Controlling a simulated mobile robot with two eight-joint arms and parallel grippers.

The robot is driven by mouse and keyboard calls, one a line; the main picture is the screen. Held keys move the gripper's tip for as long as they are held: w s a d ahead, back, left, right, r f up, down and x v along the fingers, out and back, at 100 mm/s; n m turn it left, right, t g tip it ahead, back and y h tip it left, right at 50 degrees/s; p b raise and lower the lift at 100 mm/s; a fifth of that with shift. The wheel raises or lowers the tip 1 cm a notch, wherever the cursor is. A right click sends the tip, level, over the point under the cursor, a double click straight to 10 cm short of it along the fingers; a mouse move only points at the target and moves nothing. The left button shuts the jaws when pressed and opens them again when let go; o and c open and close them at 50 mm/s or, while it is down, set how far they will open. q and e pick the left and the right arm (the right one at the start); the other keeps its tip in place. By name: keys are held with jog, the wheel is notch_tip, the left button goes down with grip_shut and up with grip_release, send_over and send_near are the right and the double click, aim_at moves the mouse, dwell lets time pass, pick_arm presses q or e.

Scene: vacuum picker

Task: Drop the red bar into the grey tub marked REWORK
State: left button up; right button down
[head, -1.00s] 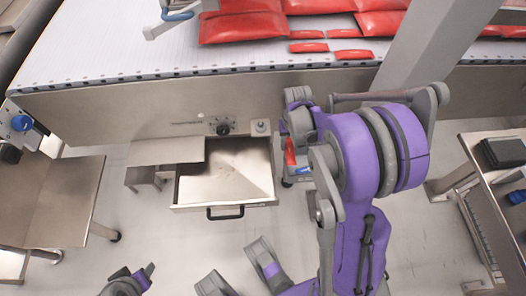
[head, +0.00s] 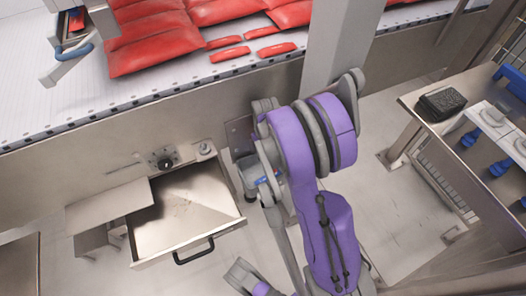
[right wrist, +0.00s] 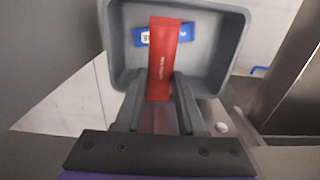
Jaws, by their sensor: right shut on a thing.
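In the right wrist view my right gripper (right wrist: 159,92) is shut on the red bar (right wrist: 164,55), which has small pale lettering. The bar sticks out past the fingertips over the open grey tub (right wrist: 232,45). A blue label with white lettering shows in the tub, partly covered by the bar, so I cannot read its word. In the head view my purple right arm hides the bar and most of the tub; only a small blue patch shows beside the wrist.
An open steel drawer (head: 185,215) juts out left of my right arm. Behind is a conveyor (head: 50,120) with red packs (head: 155,45). A grey post (head: 335,45) rises close behind the arm. A steel bench (head: 405,98) with a black box (head: 441,103) stands at right.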

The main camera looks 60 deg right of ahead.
aim_at(265, 157)
jog(key=shift+f, duration=0.35)
jog(key=shift+c, duration=2.1)
grip_release()
jog(key=shift+r, duration=0.1)
notch_tip(265, 157, up, 11)
jog(key=p, duration=0.3)
jog(key=shift+a, duration=0.15)
